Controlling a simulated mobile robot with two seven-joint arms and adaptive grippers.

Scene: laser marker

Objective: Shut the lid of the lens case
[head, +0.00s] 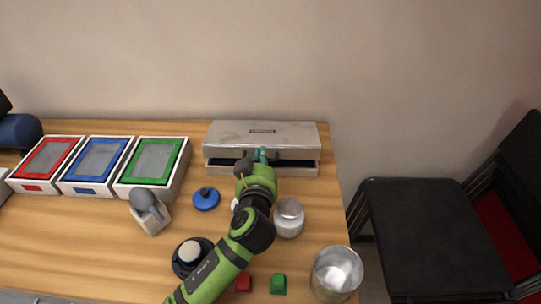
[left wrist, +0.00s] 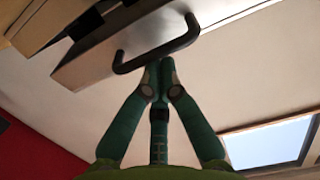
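The lens case looks to be the silver metal box (head: 222,167) at the back of the table in the head view. Its lid (head: 262,131) stands partly raised, with a dark gap between it and the base. My left gripper (head: 262,153) is at the front middle of the case. In the left wrist view, the left fingers (left wrist: 160,66) are together at the dark handle (left wrist: 185,40) on the case. I cannot tell if they touch it, and nothing shows clearly between them. My right gripper is not in view.
Red, blue and green framed trays (head: 151,162) stand to the left. A black chair (head: 435,235) stands right of the table.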

